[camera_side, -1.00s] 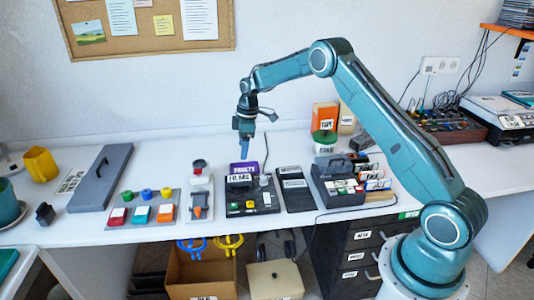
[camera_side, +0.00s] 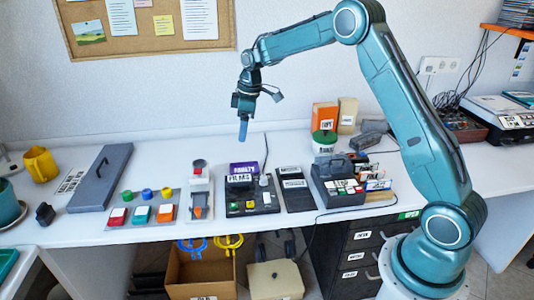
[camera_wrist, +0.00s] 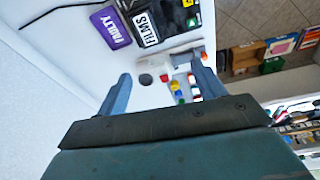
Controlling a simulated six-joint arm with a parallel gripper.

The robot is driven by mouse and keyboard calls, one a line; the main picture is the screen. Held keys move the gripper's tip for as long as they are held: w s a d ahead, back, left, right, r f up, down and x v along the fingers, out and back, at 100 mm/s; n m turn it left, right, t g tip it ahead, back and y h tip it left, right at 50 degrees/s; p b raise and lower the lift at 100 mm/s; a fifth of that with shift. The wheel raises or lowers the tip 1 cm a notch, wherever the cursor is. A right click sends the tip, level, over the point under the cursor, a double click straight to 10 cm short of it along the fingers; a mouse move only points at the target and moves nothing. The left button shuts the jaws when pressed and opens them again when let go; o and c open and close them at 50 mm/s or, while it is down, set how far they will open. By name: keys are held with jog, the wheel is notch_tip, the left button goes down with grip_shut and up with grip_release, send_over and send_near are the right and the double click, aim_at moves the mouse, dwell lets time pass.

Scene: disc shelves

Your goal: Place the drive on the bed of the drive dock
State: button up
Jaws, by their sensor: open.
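The drive (camera_side: 239,185), a black block with a white FILMS label, sits at the back of the dark drive dock (camera_side: 262,208) and appears to rest on its bed. It also shows near the top of the wrist view (camera_wrist: 150,28), with part of the dock (camera_wrist: 192,20) beside it. My gripper (camera_side: 243,138) hangs above and behind the drive in the side view, clear of it. Its two blue-grey fingers are spread with nothing between them in the wrist view (camera_wrist: 161,72). The contact between drive and bed is too small to judge.
A purple FAULTY item (camera_side: 243,167) lies just behind the drive. A grey lever device (camera_side: 197,192) stands left of the dock, dark labelled slabs (camera_side: 293,188) to its right. A black handled box (camera_side: 338,185) stands farther right. The air around my gripper is free.

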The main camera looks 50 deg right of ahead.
jog(key=s+a+r+m+t, duration=0.15)
jog(key=s+a+r, duration=0.25)
jog(key=s+r, duration=0.45)
jog(key=s+a+r+m+t, duration=0.15)
jog(key=s+a+r, duration=0.25)
jog(key=s+r, duration=0.4)
jog(key=s+a+f+m, duration=0.1)
jog(key=s+m, duration=0.1)
jog(key=s, duration=0.8)
jog(key=s+a+f+m, duration=0.2)
jog(key=s, duration=0.9)
jog(key=shift+s+m+t+h, duration=0.25)
jog(key=shift+m+t+h, duration=0.05)
jog(key=shift+t+h, duration=0.1)
